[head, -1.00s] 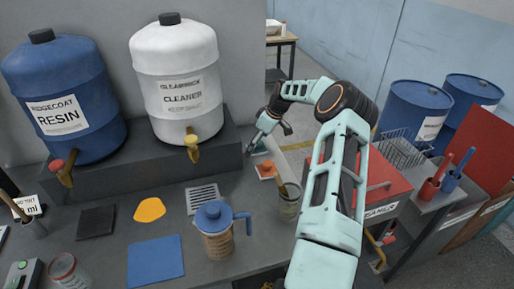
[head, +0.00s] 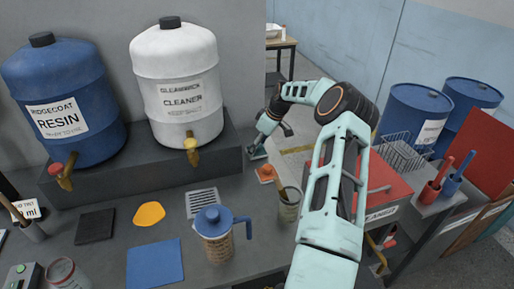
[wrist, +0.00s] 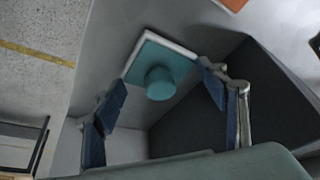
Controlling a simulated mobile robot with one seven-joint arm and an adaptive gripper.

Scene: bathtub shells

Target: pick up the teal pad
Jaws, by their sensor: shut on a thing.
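The teal pad (wrist: 178,62) is a square teal plate with a round knob on top and a pale layer beneath, seen in the wrist view. My gripper (wrist: 163,76) has one dark blue finger at each side of it, tips at the plate's side edges. The gripper is shut on the pad. In the head view my gripper (head: 260,145) is at the bench's back right, beside the end of the dark raised ledge. The pad (head: 257,154) shows there only as a small patch under the fingers; I cannot tell whether it is clear of the bench.
An orange pad (head: 266,174) lies just in front of my gripper. A jar with a stick (head: 289,207) and a blue-lidded jug (head: 217,240) stand nearer. The white cleaner drum (head: 178,90) is on the ledge (head: 228,160) to the left. A red-lidded box (head: 387,183) is right of my arm.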

